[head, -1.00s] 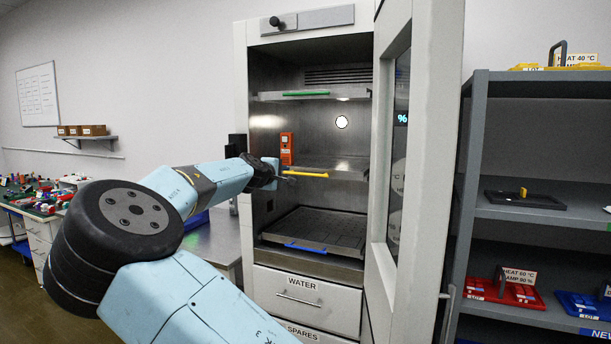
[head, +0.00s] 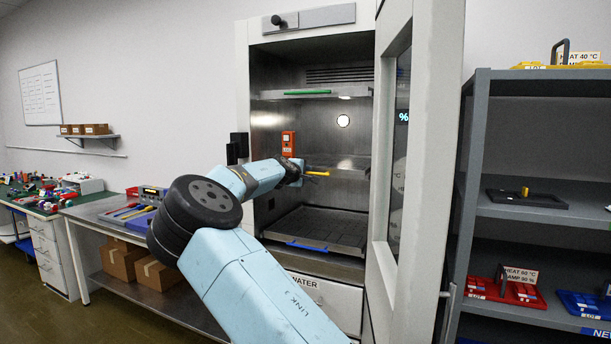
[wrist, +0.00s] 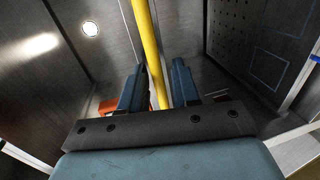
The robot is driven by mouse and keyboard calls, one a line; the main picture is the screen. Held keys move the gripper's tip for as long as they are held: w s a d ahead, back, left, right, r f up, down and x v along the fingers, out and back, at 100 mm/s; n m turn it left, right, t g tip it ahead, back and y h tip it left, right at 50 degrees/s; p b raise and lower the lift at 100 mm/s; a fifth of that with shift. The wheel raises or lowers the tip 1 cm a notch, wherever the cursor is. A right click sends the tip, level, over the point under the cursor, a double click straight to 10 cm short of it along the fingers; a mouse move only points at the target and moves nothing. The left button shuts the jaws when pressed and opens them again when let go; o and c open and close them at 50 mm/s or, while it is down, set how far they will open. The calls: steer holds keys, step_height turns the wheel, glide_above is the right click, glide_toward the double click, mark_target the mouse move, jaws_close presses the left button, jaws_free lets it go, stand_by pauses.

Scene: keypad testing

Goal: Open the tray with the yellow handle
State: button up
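The yellow handle (head: 318,173) is a bar along the front of the middle tray (head: 350,163) inside the open chamber. My gripper (head: 303,174) is at the left part of this handle and hides some of it in the head view. In the wrist view the yellow handle (wrist: 149,45) runs down between the two dark blue fingers of my gripper (wrist: 157,88). The fingers stand apart, with a gap showing between the handle and the right finger. The left finger is close to the handle; I cannot tell whether it touches.
The chamber door (head: 420,150) stands open on the right. A green-handled tray (head: 308,92) is above and a blue-handled tray (head: 308,246) below. An orange device (head: 288,142) is at the chamber's left. A grey shelf rack (head: 530,215) stands further right.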

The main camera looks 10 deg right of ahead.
steer(key=shift+w+d+f, duration=0.1)
steer(key=shift+w+d, duration=0.1)
steer(key=shift+w, duration=0.05)
jaws_close()
stand_by(0.5)
